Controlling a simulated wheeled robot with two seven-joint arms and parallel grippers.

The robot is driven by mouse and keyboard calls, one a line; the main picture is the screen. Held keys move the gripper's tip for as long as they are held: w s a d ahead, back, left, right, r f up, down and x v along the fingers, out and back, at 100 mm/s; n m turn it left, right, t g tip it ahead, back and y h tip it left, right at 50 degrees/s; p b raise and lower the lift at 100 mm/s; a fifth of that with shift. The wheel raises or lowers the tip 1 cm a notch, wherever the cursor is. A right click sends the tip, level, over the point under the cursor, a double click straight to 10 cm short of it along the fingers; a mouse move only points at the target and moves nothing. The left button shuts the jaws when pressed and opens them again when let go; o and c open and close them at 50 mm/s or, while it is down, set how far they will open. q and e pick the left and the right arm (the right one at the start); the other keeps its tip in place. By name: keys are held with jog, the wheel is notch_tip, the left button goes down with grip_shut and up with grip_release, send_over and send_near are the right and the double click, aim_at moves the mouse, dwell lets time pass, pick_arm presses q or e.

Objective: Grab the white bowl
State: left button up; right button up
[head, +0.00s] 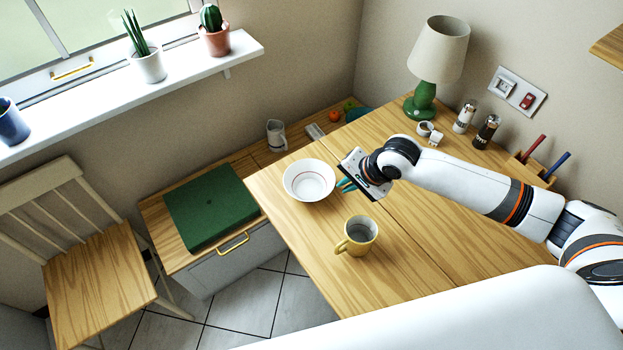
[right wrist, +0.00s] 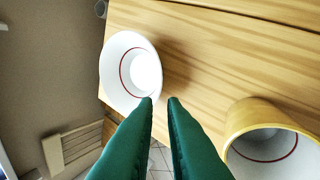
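The white bowl (head: 309,181) stands upright near the far left edge of the wooden table (head: 400,260). A thin red ring shows inside it. My right gripper (head: 344,186) is just right of the bowl, its teal fingers pointing toward it. In the right wrist view the bowl (right wrist: 131,72) is beyond and left of the fingertips (right wrist: 161,101). A narrow gap shows between the fingers, with nothing held in it. I cannot tell whether a finger touches the rim. My left gripper is not in view.
A yellow mug (head: 358,236) stands close in front of the bowl; it also shows in the right wrist view (right wrist: 245,115).

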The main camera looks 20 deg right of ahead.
jog(key=f, duration=0.1)
send_over(325, 193)
jog(key=s+d, duration=0.2)
jog(key=s, duration=0.1)
notch_tip(325, 193, down, 5)
jog(key=shift+w+f, duration=0.1)
jog(key=shift+w, duration=0.05)
jog(key=shift+x, duration=3.3)
jog(key=shift+c, duration=0.3)
grip_shut()
